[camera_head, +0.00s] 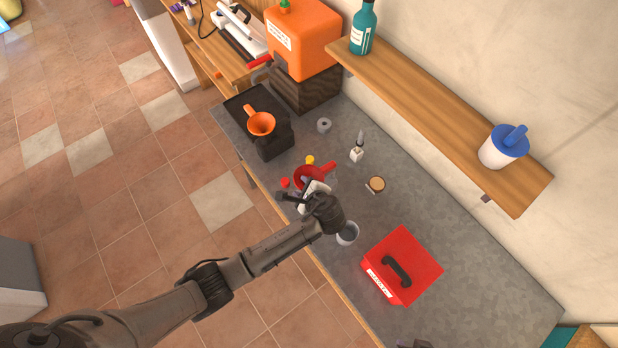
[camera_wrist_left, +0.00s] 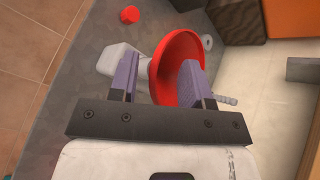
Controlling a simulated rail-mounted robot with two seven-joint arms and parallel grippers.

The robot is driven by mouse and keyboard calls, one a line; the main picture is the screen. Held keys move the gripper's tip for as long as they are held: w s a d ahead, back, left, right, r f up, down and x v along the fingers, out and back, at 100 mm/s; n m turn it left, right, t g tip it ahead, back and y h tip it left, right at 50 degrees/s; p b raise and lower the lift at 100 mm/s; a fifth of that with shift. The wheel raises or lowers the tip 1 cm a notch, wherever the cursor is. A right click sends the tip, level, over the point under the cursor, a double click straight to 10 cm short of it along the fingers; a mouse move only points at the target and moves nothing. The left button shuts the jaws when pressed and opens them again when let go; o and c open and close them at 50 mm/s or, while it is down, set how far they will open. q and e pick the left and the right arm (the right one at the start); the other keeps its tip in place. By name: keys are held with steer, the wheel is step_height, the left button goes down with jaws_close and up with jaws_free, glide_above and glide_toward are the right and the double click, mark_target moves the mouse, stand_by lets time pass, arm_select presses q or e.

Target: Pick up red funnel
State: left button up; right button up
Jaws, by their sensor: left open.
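The red funnel (camera_head: 309,176) is on the grey counter, its wide rim partly hidden behind my left gripper (camera_head: 308,192) in the head view. In the left wrist view, the red funnel (camera_wrist_left: 184,58) shows its round mouth just beyond and between the two purple-grey fingers of my left gripper (camera_wrist_left: 158,82). The right finger overlaps the funnel's rim. The fingers are apart; I cannot tell whether either touches the funnel. A white piece beside the funnel shows behind the left finger. My right gripper cannot be made out.
An orange funnel (camera_head: 261,124) sits on a black stand. A red box (camera_head: 415,255) with a black handle and a small grey cup (camera_head: 347,234) are nearby. A wooden shelf (camera_head: 440,115) overhangs the back.

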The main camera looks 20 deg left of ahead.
arm_select(q)
steer(key=shift+x, duration=1.3)
jaws_close()
